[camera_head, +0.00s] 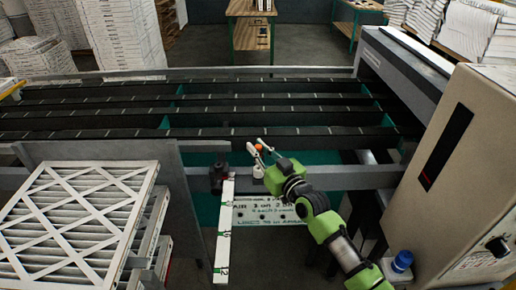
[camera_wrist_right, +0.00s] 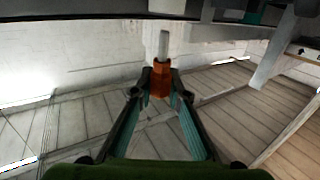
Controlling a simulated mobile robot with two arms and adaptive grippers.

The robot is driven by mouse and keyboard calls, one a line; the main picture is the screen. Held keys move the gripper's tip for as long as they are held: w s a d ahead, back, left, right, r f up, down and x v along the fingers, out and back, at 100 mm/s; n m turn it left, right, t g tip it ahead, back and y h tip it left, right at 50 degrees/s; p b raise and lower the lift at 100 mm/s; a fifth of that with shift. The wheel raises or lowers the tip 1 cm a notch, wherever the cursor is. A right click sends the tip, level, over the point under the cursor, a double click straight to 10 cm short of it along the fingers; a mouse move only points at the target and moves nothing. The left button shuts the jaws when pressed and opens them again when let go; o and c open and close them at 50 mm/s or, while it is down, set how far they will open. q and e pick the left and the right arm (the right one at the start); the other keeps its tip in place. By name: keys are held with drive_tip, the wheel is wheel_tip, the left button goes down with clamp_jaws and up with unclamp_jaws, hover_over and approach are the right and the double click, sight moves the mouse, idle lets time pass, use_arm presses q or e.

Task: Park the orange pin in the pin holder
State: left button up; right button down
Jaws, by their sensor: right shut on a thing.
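The orange pin (camera_wrist_right: 160,82) is between the fingertips of my right gripper (camera_wrist_right: 160,88), which is shut on its orange body. A pale grey shaft (camera_wrist_right: 163,46) points up from it in the wrist view. In the head view the orange pin (camera_head: 258,147) is a small orange spot at the tips of my right gripper (camera_head: 256,149), in front of the dark conveyor bars. I cannot make out the pin holder with certainty. A sign board (camera_head: 270,212) with handwriting and dark holes hangs below the front rail. My left gripper is not in view.
A white strip with green marks (camera_head: 225,230) hangs left of the board. A dark fitting (camera_head: 217,178) sits on the front rail. Framed filters (camera_head: 75,215) are stacked at left. A beige cabinet (camera_head: 465,170) stands at right.

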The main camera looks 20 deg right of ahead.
drive_tip(key=shift+f+b, duration=1.75)
drive_tip(key=shift+f, duration=0.45)
drive_tip(key=c, duration=1.9)
unclamp_jaws()
drive_tip(key=v, duration=1.2)
drive_tip(key=shift+f, duration=0.1)
